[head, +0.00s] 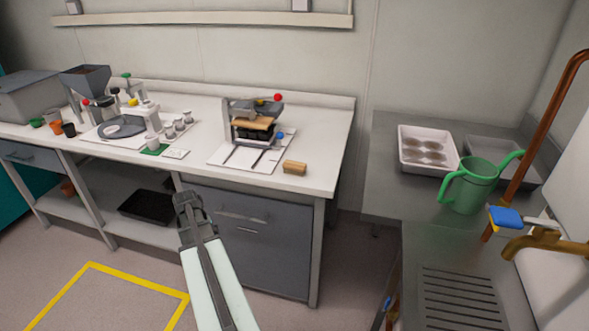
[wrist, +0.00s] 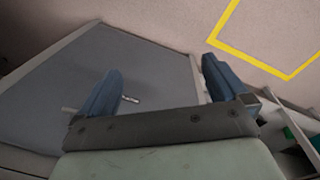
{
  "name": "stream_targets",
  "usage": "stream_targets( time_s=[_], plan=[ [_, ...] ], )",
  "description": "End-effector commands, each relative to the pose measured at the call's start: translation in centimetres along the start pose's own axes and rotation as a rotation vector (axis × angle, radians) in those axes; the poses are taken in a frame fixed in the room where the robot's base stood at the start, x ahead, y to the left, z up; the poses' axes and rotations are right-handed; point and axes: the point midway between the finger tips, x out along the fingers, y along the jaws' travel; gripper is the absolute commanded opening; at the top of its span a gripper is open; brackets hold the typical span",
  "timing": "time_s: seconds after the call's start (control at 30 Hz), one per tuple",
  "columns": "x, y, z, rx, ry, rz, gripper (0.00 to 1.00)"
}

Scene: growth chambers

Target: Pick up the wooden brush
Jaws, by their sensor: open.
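A small tan wooden block-shaped item, seemingly the wooden brush (head: 294,167), lies on the white bench top near its right front corner. Its bristles cannot be made out. My gripper (head: 187,203) is in front of the bench, lower than the brush and to its left in the head view. In the wrist view my gripper (wrist: 162,82) shows two blue fingers spread apart with nothing between them. The brush does not show in the wrist view.
A press-like device (head: 253,125) on a white board stands left of the brush. Grey cabinet fronts (head: 240,225) lie below the bench top (head: 318,175). At right, a steel sink counter (head: 385,190) holds a green watering can (head: 468,187) and a white tray (head: 428,170).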

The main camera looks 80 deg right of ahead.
Motion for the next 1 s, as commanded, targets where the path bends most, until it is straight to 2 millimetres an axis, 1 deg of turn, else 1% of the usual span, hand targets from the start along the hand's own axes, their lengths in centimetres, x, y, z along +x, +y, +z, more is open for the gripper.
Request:
stream_targets(
  time_s=[0.03, 0.17, 0.2, 0.27, 0.3, 0.37, 0.4, 0.43, 0.6, 0.67, 0.7, 0.83, 0.9, 1.0],
  plan=[
    [-1.6, 1.9, -1.6, 0.041, 0.022, 0.000, 1.00],
    [-5.3, 6.6, -4.5, 0.135, 0.070, 0.002, 1.00],
    [-6.6, 8.1, -5.2, 0.163, 0.085, 0.003, 1.00],
    [-8.4, 10.4, -6.2, 0.207, 0.106, 0.005, 1.00],
    [-9.6, 11.9, -6.8, 0.237, 0.121, 0.007, 1.00],
    [-11.4, 14.3, -7.7, 0.280, 0.143, 0.010, 1.00],
    [-12.7, 16.0, -8.1, 0.309, 0.158, 0.012, 1.00],
    [-13.7, 17.2, -8.4, 0.330, 0.170, 0.014, 1.00],
    [-19.2, 24.3, -9.4, 0.452, 0.231, 0.029, 1.00],
    [-21.1, 26.6, -9.5, 0.491, 0.251, 0.035, 1.00],
    [-22.2, 28.1, -9.4, 0.516, 0.265, 0.039, 1.00],
    [-25.3, 31.8, -9.1, 0.581, 0.296, 0.050, 1.00],
    [-26.4, 33.1, -8.9, 0.604, 0.308, 0.054, 1.00],
    [-27.4, 34.4, -8.7, 0.625, 0.319, 0.058, 1.00]
  ],
)
